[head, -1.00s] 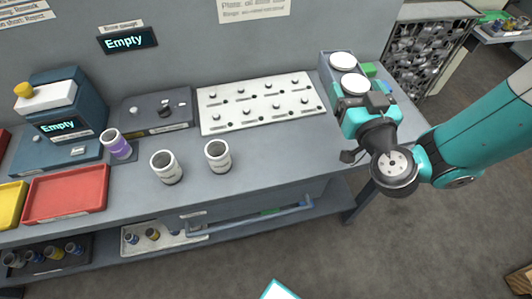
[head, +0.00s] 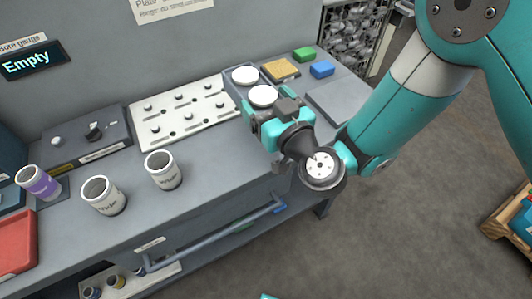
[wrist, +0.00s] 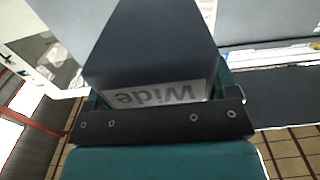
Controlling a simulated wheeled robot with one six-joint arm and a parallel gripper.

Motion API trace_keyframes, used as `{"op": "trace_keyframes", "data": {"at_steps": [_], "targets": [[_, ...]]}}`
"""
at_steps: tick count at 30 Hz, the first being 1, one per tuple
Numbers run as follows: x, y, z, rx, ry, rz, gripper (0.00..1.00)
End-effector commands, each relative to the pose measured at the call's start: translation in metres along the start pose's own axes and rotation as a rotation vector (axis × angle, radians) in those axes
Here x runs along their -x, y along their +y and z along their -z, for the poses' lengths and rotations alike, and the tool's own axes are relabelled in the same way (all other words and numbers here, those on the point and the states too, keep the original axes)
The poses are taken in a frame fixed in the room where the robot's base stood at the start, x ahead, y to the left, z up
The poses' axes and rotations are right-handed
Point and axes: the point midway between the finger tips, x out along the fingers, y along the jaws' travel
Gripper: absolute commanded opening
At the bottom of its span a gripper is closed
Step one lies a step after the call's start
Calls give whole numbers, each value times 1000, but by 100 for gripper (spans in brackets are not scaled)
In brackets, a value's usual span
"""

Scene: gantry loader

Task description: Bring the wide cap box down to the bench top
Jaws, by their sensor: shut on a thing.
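The wide cap box is a dark grey box (head: 232,92) with two round white caps (head: 263,96) showing at its top. In the wrist view the box (wrist: 150,40) fills the upper middle, with a "Wide" label upside down on its near face. My gripper (head: 262,120) is shut on the near end of the box; its jaws also show in the wrist view (wrist: 155,108). The box appears level, by the right end of the white pegged plate. I cannot tell whether its underside touches the bench top (head: 215,165).
The white pegged plate (head: 185,110) lies left of the box. Two white cups (head: 163,170) and a purple-banded cup (head: 38,183) stand further left.

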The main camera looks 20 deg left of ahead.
Motion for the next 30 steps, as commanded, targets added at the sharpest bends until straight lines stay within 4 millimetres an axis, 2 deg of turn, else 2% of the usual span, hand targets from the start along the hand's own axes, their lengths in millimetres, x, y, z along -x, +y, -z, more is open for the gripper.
{"op": "trace_keyframes", "data": {"at_steps": [1,6,9,16,23,30], "targets": [[0,0,-22,-1,2,0,49],[0,0,-57,-1,2,0,49],[0,0,-70,0,2,0,49],[0,0,-83,-1,2,0,49],[0,0,-115,-1,2,0,49],[0,0,-114,-1,2,0,49]]}}
